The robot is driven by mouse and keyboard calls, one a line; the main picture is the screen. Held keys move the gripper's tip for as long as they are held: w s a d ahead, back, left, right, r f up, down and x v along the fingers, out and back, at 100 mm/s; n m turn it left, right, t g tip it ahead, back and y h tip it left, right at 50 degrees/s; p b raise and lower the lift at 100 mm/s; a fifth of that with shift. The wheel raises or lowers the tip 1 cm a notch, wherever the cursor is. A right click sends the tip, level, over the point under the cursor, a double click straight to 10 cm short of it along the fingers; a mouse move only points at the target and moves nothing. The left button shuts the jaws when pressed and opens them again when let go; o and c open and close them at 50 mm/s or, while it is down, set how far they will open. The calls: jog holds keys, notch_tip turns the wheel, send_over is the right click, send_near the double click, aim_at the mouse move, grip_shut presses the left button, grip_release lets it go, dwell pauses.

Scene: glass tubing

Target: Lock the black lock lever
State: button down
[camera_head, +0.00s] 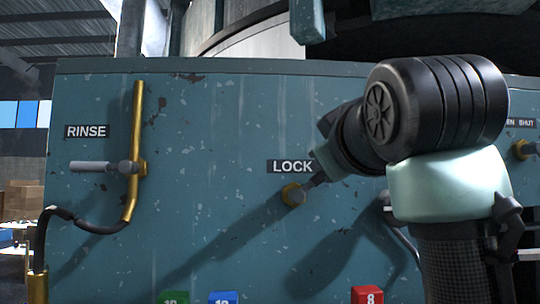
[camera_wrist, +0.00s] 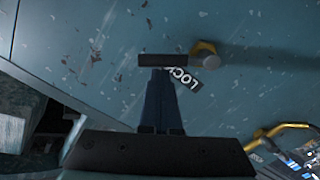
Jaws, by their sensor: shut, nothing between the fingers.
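The LOCK label (camera_head: 292,166) is on the teal panel, just above a brass fitting with a grey round end (camera_head: 293,195). The fitting also shows in the wrist view (camera_wrist: 206,54). My gripper (camera_wrist: 162,62) is shut and empty in the wrist view, its tip left of the fitting and partly over the label. In the head view my wrist hides most of the gripper. A short grey piece runs from the fitting toward my wrist; I cannot tell lever from finger.
Left on the teal panel (camera_head: 220,110) are the RINSE label (camera_head: 87,131), a grey handle (camera_head: 95,167) and a brass pipe (camera_head: 134,150). Green (camera_head: 174,298), blue (camera_head: 223,298) and red (camera_head: 367,295) numbered blocks show below. Another brass fitting (camera_head: 522,149) is at the far right.

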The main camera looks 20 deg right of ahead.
jog(key=f+m, duration=0.1)
jog(key=d+f+m+b, duration=0.1)
jog(key=m, duration=0.1)
jog(key=d+f+m, duration=0.1)
jog(key=m, duration=0.1)
jog(key=shift+s+b, duration=0.3)
jog(key=shift+d+f, duration=0.1)
jog(key=shift+f, duration=0.05)
dwell(0.5)
